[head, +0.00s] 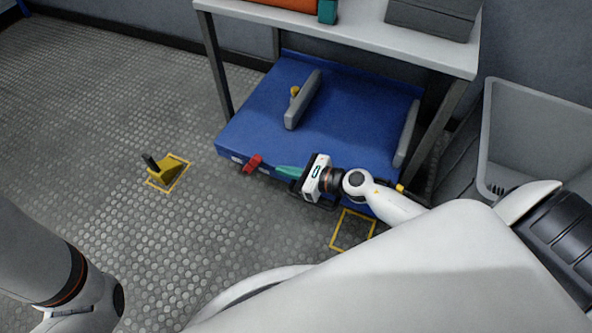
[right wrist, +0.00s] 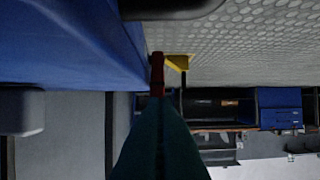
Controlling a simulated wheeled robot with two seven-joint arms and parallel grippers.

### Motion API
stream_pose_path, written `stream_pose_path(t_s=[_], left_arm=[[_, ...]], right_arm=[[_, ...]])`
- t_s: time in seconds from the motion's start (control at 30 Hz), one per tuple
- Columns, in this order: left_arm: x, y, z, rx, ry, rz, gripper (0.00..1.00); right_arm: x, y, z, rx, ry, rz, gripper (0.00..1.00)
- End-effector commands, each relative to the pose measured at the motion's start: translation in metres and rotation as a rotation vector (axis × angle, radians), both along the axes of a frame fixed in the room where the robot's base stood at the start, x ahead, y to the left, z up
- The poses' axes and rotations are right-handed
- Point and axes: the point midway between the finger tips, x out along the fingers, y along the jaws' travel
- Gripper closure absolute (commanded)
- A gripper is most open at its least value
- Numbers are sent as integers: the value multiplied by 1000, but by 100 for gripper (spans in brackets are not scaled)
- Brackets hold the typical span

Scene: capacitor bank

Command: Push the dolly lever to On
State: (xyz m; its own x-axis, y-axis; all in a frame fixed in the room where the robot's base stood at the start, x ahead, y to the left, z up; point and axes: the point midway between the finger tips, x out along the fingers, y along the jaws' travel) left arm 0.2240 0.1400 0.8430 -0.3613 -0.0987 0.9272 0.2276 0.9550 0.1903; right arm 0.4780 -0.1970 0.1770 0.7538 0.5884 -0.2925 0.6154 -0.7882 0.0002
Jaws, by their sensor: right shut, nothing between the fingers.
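The blue dolly (head: 345,115) stands under a grey table. A red lever (head: 253,162) sticks out from its front edge, near the left corner. The lever also shows in the right wrist view (right wrist: 157,72), just beyond my fingertips. My right gripper (head: 280,170) has teal fingers, shut and empty, pointing left along the dolly's front edge. In the head view its tips are a little to the right of the lever, with a small gap. No On marking is readable. My left arm shows at the lower left, but its gripper is not in view.
A yellow floor block with a black handle (head: 162,170) stands in a yellow-outlined square at the left. Another yellow floor outline (head: 352,230) lies below my right forearm. A grey bin (head: 535,140) is at the right. Table legs flank the dolly.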

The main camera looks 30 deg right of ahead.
Motion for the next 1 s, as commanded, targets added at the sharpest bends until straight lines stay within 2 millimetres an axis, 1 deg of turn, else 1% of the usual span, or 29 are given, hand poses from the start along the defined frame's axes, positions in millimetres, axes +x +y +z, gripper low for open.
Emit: stream_pose_path(t_s=[0.03, 0.13, 0.33, 0.77, 0.87, 1.0], left_arm=[[1, 0, -5, 0, 2, 0, 66], [1, 0, -9, 1, 3, 1, 66], [1, 0, -13, 1, 3, 1, 66], [-1, 1, -13, -2, -2, 0, 66], [-2, 1, -10, -1, -3, 0, 66], [-2, 1, 0, -1, -3, 0, 66]], right_arm=[[9, 6, -5, 1, -3, -1, 100], [21, 16, -8, 1, -3, 0, 100], [34, 27, -14, 1, -1, 0, 100], [37, 28, -14, 0, 1, 0, 100], [37, 27, -12, -4, 5, 0, 100], [37, 22, -8, -15, 20, 0, 100]])
